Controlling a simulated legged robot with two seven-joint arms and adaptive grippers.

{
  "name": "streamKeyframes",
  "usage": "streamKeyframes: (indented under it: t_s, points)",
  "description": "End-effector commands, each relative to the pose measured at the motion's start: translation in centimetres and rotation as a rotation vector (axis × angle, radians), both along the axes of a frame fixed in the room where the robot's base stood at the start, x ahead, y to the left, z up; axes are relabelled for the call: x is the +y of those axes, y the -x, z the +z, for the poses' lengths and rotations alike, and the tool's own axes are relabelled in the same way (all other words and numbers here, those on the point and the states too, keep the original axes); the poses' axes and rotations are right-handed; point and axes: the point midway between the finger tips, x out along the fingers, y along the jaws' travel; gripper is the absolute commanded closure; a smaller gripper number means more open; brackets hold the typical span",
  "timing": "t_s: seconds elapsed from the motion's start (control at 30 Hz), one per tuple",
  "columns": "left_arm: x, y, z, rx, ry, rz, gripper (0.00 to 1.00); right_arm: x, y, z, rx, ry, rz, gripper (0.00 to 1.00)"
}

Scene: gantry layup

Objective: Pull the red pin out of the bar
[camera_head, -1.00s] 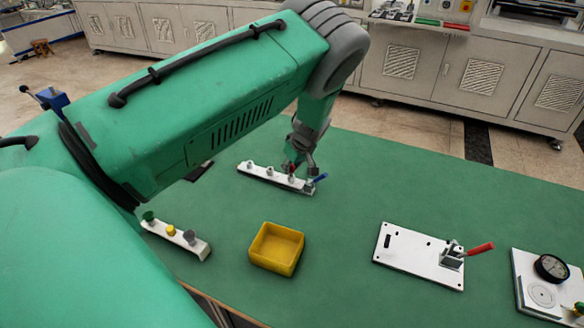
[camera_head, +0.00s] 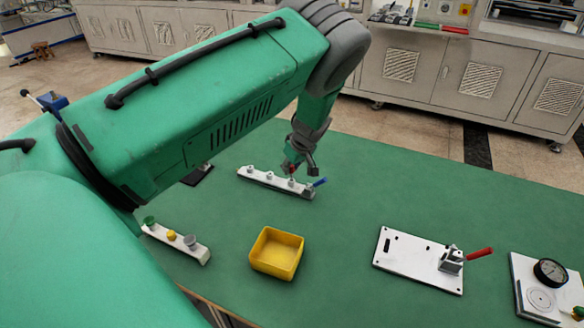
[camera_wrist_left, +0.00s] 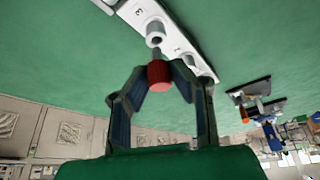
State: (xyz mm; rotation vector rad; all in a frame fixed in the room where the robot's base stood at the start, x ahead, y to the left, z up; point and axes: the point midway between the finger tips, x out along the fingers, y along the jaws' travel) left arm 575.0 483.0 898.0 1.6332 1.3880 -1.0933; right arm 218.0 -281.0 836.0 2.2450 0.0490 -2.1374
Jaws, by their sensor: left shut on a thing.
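The white bar (camera_head: 262,178) lies on the green table, with several raised bushings along its top and a blue lever at its right end. The red pin (camera_wrist_left: 158,74) has a red head and a short grey shaft. My left gripper (camera_wrist_left: 160,82) is shut on the red head, over the bar. It shows above the bar's right half in the head view (camera_head: 300,168). In the wrist view the shaft lines up with a bushing (camera_wrist_left: 155,32); I cannot tell whether its tip is still inside. My right gripper is out of view.
A yellow bin (camera_head: 276,251) stands in front of the bar. A white strip (camera_head: 180,241) with green, yellow and grey knobs lies left of it. A white plate (camera_head: 415,259) with a red-handled clamp and a dial gauge board (camera_head: 548,285) are at the right. Green table between is clear.

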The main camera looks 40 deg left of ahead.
Motion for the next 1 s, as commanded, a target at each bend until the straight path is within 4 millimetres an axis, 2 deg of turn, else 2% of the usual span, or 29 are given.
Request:
streamKeyframes:
  t_s: [0.23, 0.73, 1.0]
  points:
    - [0.0, 0.0, 0.4, -0.001, 0.000, 0.000, 1.00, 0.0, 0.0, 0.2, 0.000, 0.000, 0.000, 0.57]
    - [0.0, 0.0, 3.3, -0.001, -0.001, -0.001, 1.00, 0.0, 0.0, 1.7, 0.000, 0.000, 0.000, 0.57]
    - [0.0, 0.0, 3.5, 0.000, 0.000, -0.001, 1.00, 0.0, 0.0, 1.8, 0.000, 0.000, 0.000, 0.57]
